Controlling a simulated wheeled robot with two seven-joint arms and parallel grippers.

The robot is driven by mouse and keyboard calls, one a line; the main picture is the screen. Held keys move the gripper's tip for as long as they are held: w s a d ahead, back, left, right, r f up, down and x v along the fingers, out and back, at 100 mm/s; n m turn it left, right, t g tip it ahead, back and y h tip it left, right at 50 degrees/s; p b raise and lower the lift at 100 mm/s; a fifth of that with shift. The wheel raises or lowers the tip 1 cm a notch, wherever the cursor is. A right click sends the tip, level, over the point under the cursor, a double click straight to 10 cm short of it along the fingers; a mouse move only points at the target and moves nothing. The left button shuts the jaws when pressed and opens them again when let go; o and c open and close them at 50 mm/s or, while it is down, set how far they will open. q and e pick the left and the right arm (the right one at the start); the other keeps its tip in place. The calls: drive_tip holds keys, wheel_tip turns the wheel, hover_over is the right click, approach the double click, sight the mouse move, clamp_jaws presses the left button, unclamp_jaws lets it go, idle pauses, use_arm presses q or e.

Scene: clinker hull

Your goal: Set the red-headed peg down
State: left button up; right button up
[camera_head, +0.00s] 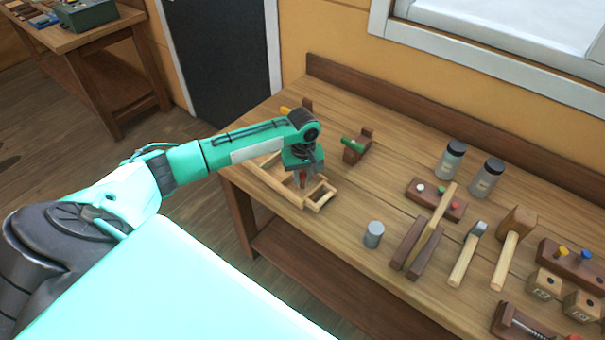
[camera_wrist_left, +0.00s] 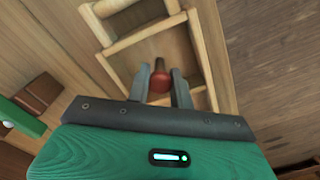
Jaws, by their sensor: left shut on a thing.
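My left gripper (camera_head: 302,177) is over the wooden tray (camera_head: 322,199) near the left end of the bench. In the left wrist view the left gripper's fingers (camera_wrist_left: 160,85) are shut on the red-headed peg (camera_wrist_left: 160,82), with its round red head between them. The peg is over a compartment of the tray (camera_wrist_left: 197,55). I cannot tell whether its lower end touches the tray floor. In the head view only a little of the red peg shows under the gripper. My right gripper does not show.
A green-topped peg rests on a dark block (camera_head: 354,149) right of the tray. Bare bench top (camera_head: 340,225) lies between tray and cylinder.

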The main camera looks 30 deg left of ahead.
sight(303, 175)
use_arm(q)
drive_tip(key=o, duration=0.9)
drive_tip(key=shift+f, duration=0.1)
drive_tip(key=shift+o, duration=0.2)
drive_tip(key=shift+r, duration=0.35)
wheel_tip(303, 175, up, 12)
drive_tip(key=b, duration=0.2)
drive_tip(key=shift+f, duration=0.2)
